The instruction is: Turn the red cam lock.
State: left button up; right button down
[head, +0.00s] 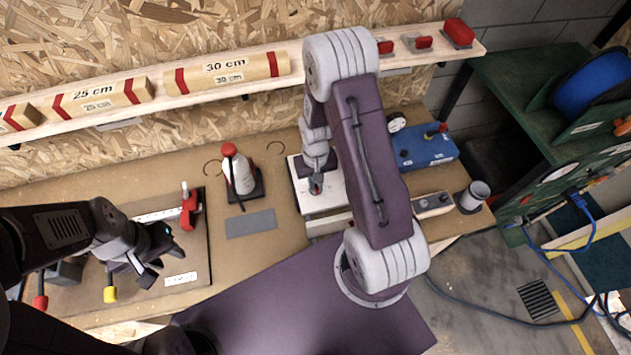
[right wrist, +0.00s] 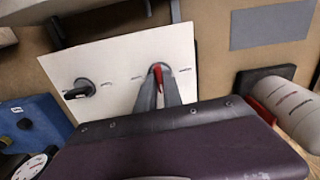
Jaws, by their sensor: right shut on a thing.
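The white panel (right wrist: 122,60) carries two cam locks. The red cam lock (right wrist: 158,72) is on its right part in the right wrist view, and a black lock (right wrist: 80,88) is on its left part. My right gripper (right wrist: 161,90) reaches over the panel with its fingers shut on the red lock's handle. In the head view the right gripper (head: 316,186) stands over the left part of the panel (head: 310,206) and mostly hides the red lock. My left gripper (head: 168,262) is open and empty above the brown mat at the left.
A white bottle with a red top (head: 240,174) stands left of the panel. A grey pad (head: 251,223) lies near it. A blue box (head: 424,146) and a cup (head: 474,196) are to the right. A shelf (head: 380,56) runs behind.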

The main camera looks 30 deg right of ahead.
jog(key=n, duration=0.4)
jog(key=shift+w+r+n, duration=0.15)
jog(key=shift+n, duration=0.15)
jog(key=n, duration=0.3)
jog(key=shift+n, duration=0.4)
jog(key=n, duration=0.4)
jog(key=shift+w+n, duration=0.1)
jog(key=shift+n, duration=1.8)
jog(key=c, duration=1.5)
grip_release()
